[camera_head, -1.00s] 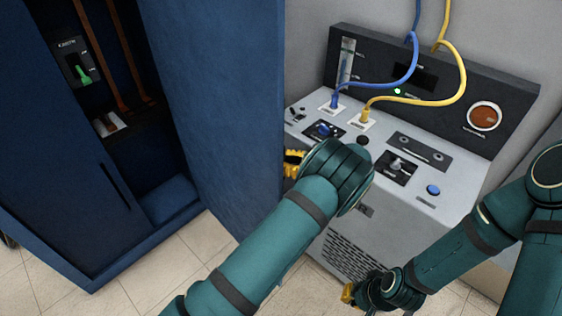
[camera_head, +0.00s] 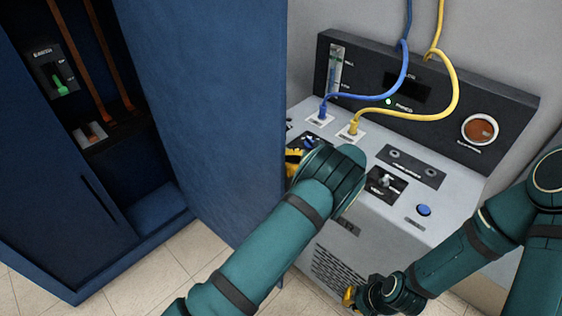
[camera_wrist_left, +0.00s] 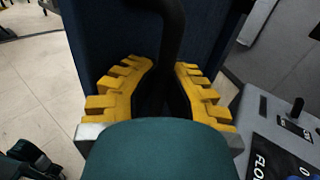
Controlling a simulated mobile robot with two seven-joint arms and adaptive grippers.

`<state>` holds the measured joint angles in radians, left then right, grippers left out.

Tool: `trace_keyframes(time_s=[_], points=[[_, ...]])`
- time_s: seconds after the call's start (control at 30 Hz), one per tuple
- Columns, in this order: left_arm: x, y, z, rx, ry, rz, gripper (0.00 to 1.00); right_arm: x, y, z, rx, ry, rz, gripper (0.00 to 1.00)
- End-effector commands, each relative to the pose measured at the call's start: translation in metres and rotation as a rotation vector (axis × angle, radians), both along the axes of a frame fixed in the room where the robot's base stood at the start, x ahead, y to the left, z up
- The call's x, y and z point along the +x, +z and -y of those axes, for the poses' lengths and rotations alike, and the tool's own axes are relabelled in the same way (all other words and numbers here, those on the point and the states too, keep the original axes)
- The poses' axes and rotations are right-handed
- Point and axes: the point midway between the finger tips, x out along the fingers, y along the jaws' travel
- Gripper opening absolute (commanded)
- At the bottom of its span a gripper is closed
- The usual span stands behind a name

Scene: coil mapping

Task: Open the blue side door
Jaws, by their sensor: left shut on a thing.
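The blue side door (camera_head: 205,110) of the blue cabinet stands open, with its face toward me and the dark interior showing to its left. My left gripper (camera_head: 293,163) is at the door's right edge, its yellow fingers partly hidden behind my wrist. In the left wrist view, the yellow fingers (camera_wrist_left: 168,85) are shut on a black bar-like handle (camera_wrist_left: 173,35) in front of the blue panel. The grip itself is partly hidden by my wrist. My right gripper (camera_head: 349,297) is low by the console's front, and its fingers are mostly hidden.
A grey console (camera_head: 420,215) with blue (camera_head: 375,97) and yellow (camera_head: 452,85) cables stands close right of the door and my left wrist. Inside the cabinet is a panel with a green switch (camera_head: 61,90). Tiled floor (camera_head: 185,270) is clear in front.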

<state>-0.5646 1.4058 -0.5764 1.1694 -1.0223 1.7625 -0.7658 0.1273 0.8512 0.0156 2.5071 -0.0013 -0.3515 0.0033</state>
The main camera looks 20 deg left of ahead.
Motion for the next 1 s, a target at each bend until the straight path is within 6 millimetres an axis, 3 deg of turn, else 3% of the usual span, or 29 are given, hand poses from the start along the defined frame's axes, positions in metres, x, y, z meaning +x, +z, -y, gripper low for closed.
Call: trace_keyframes(time_s=[0.27,0.3,0.37,1.0], points=[[-0.0014,-0.0028,0.0049,-0.008,-0.004,-0.005,0.0,0.0,-0.0001,0.0001,0.0,0.0,0.0,0.0],[-0.0013,-0.0028,0.005,-0.008,-0.005,-0.005,0.23,0.0,-0.0001,0.0,0.0,0.0,0.0,0.0],[-0.0012,-0.0025,0.0046,-0.007,-0.004,-0.004,0.43,0.0,-0.0001,0.0,0.0,0.0,0.0,0.0],[0.0002,-0.0001,0.0011,-0.001,-0.001,0.0,0.43,0.0,0.0,-0.0001,0.0,0.0,0.0,0.0]])
